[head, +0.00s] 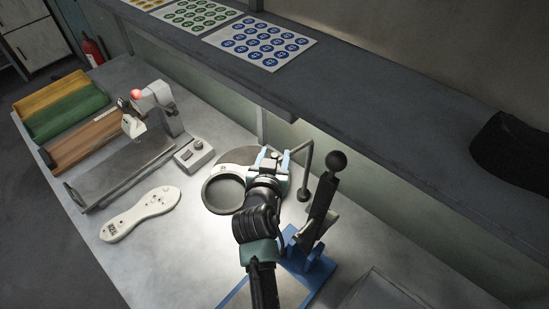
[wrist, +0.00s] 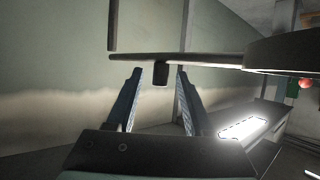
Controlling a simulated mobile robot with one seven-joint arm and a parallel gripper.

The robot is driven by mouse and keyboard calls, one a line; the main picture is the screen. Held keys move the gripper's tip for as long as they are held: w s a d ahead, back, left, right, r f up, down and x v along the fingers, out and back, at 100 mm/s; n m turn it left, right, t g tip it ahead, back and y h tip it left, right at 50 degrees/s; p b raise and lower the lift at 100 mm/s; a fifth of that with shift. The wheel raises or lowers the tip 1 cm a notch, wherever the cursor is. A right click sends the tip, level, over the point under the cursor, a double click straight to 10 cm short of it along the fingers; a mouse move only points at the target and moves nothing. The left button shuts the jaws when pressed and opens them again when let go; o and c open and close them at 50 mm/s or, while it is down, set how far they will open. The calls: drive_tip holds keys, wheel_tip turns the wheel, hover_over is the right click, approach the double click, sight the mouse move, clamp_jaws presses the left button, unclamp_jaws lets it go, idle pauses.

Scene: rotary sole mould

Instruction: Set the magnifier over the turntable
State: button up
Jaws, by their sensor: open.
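The magnifier (head: 206,201) shows in the head view as a dark ring on a jointed arm from a post at its right. In the wrist view its ring (wrist: 288,50) is at the right edge, with a thin bar running left and a short dark knob (wrist: 160,74) hanging below. My gripper (head: 277,160) is at the magnifier's arm, right of the ring. In the wrist view my gripper (wrist: 160,86) is open, one finger on each side of the knob with gaps. The turntable (head: 240,157) appears as a grey disc behind the ring, partly hidden by it and my arm.
A white sole (head: 140,213) lies left of the ring, near a small control box (head: 194,154) and a metal tray (head: 125,175). A black-handled lever device (head: 318,205) on a blue base stands close right of my arm. A shelf (head: 350,105) overhangs the back.

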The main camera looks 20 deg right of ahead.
drive_tip(key=shift+w+d+f, duration=0.1)
drive_tip(key=shift+w+d, duration=0.05)
drive_tip(key=shift+w, duration=0.1)
clamp_jaws()
idle(1.4)
